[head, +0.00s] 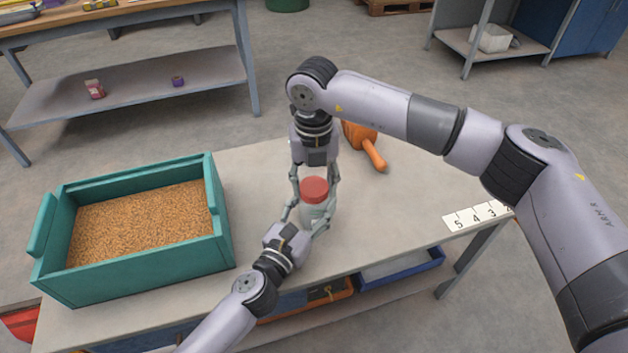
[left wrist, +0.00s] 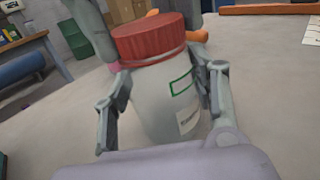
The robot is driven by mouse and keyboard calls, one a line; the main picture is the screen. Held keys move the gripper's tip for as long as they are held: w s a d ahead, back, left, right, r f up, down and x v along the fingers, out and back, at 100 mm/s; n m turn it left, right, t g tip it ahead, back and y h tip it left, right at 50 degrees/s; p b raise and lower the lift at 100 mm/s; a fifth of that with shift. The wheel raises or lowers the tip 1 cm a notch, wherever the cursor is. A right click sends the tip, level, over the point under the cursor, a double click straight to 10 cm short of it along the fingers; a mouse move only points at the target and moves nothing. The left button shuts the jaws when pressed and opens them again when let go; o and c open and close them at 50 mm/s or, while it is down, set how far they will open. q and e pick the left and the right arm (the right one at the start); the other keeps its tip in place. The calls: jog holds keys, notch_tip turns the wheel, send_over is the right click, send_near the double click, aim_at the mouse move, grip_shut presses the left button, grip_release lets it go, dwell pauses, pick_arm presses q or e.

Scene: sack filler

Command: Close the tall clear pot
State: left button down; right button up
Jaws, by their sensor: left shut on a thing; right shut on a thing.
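The tall clear pot (head: 314,212) stands upright on the table in the middle of the head view. Its red lid (head: 314,188) sits on its top. In the left wrist view the pot's body (left wrist: 158,98) looks pale, with a green-edged label, and the red lid (left wrist: 148,38) looks level on it. My left gripper (head: 306,222) is shut around the pot's body from the near side. My right gripper (head: 314,190) comes down from above and is shut on the red lid. Whether the lid is threaded tight cannot be told.
A teal crate (head: 222,225) of grain stands on the table (head: 400,215) at the left. An orange tool (head: 372,150) lies behind the pot to the right. A numbered strip (head: 475,216) is at the right edge. Blue and orange trays show under the table.

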jog(key=m, duration=0.2)
jog(key=shift+m, duration=0.3)
jog(key=o, duration=1.4)
jog(key=shift+c, duration=0.2)
notch_tip(320, 180, up, 12)
pick_arm(q)
jog(key=c, duration=0.6)
grip_release()
jog(key=shift+o, duration=0.2)
